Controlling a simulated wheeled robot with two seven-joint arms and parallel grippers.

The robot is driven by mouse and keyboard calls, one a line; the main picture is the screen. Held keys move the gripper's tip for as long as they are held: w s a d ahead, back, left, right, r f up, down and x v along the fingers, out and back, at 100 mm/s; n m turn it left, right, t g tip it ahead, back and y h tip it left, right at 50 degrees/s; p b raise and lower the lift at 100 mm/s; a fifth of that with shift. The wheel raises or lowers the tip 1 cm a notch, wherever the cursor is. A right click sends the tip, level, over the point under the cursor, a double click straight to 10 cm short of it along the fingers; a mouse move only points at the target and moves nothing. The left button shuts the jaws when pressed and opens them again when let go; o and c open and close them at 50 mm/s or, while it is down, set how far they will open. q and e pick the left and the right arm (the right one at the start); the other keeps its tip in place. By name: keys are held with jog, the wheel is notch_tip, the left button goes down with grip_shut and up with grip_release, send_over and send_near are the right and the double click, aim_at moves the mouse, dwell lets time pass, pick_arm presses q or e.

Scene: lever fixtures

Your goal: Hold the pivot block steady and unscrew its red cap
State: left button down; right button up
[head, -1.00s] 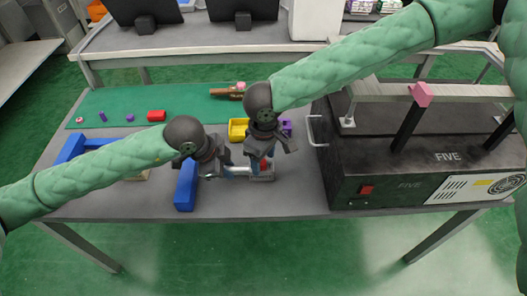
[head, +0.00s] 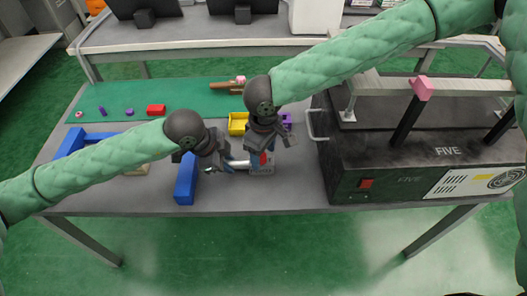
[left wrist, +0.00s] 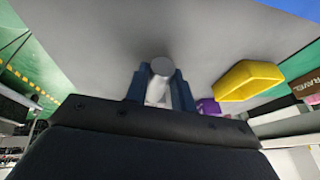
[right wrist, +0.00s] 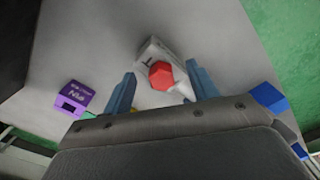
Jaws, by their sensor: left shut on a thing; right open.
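The pivot block is a small grey block (head: 262,170) on the table; it also shows in the right wrist view (right wrist: 151,52). Its red cap (right wrist: 161,75) is faceted and sits on top. A light round bar (head: 239,164) extends from the block to the left. My left gripper (head: 227,161) is shut on this bar, whose round end (left wrist: 161,66) shows between the fingers in the left wrist view. My right gripper (right wrist: 161,70) is open above the block, its fingers on either side of the cap and apart from it. In the head view it partly hides block and cap.
A blue bar (head: 186,179) lies left of my left gripper. A yellow tray (head: 238,123) and a purple block (right wrist: 74,97) lie behind the pivot block. A large dark machine (head: 400,165) stands close on the right. A green mat (head: 185,97) lies at the back.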

aim_at(262, 157)
jog(key=shift+r, duration=1.5)
jog(key=m, duration=0.4)
jog(key=shift+s+a, duration=0.1)
jog(key=shift+s, duration=0.05)
jog(key=m, duration=0.4)
jog(key=shift+a, duration=0.1)
